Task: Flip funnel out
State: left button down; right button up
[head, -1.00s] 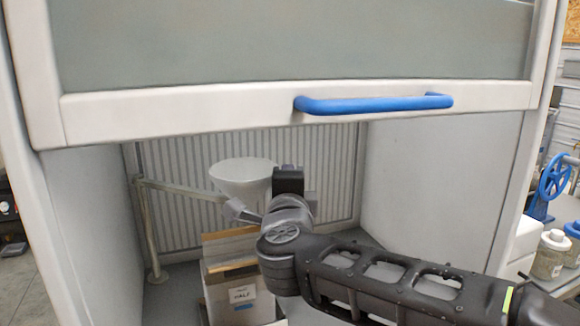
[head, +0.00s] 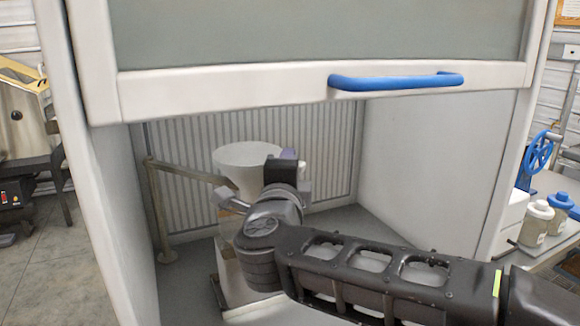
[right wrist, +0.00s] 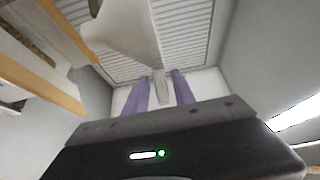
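The white funnel (head: 245,157) stands wide end up inside the hood, at the end of a metal swing arm (head: 185,171) on a post at the left. My right gripper (head: 258,178) is in front of the funnel and covers its lower right part. In the right wrist view the funnel (right wrist: 122,35) hangs over the fingers at the upper left. There the right gripper (right wrist: 160,73) has two purple fingers apart, with a narrow grey-white piece (right wrist: 161,88) between them and slim gaps beside it. Whether this piece belongs to the funnel is unclear. My left gripper is out of view.
A box (head: 232,283) stands below the funnel, mostly hidden by my right arm. The raised sash with its blue handle (head: 396,81) hangs above the arm. The hood's right side wall (head: 425,150) bounds the space. Jars (head: 536,222) stand outside at the right.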

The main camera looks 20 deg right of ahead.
jog(key=shift+o, duration=0.6)
jog(key=shift+d, duration=0.15)
jog(key=b+v, duration=0.1)
jog(key=v, duration=0.6)
jog(key=shift+s, duration=0.35)
